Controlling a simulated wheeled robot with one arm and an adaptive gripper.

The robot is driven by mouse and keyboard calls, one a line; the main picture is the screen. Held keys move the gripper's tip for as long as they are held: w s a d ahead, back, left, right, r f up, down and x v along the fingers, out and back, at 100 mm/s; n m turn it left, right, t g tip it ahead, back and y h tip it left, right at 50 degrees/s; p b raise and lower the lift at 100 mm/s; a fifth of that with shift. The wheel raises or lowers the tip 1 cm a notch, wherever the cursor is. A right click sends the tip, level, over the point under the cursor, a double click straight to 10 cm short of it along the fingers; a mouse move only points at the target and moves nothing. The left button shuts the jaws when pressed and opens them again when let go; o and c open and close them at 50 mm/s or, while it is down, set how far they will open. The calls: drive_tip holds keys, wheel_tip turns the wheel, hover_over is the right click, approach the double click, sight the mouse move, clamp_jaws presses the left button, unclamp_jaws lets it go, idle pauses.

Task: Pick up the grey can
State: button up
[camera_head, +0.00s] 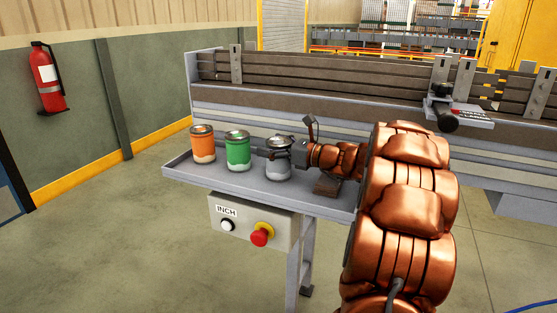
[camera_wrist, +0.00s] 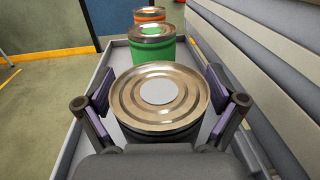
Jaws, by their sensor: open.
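The grey can (camera_head: 279,167) stands upright at the right end of a row of cans on a grey metal tray (camera_head: 240,182). Its round metal lid with a pale centre shows close up in the wrist view (camera_wrist: 160,97). My gripper (camera_head: 282,147) reaches it from the right. In the wrist view my gripper's fingers (camera_wrist: 160,103) are open, one on each side of the can near its top. I cannot tell whether the pads touch it. The can's lower body is mostly hidden in the wrist view.
A green can (camera_head: 237,150) and an orange can (camera_head: 202,143) stand to the left of the grey can. A machine bed with slatted rails (camera_head: 320,85) runs behind the tray. A control box (camera_head: 250,222) with a red button hangs below the tray's front.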

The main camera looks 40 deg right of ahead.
drive_tip(key=c, duration=1.2)
drive_tip(key=shift+r, duration=0.1)
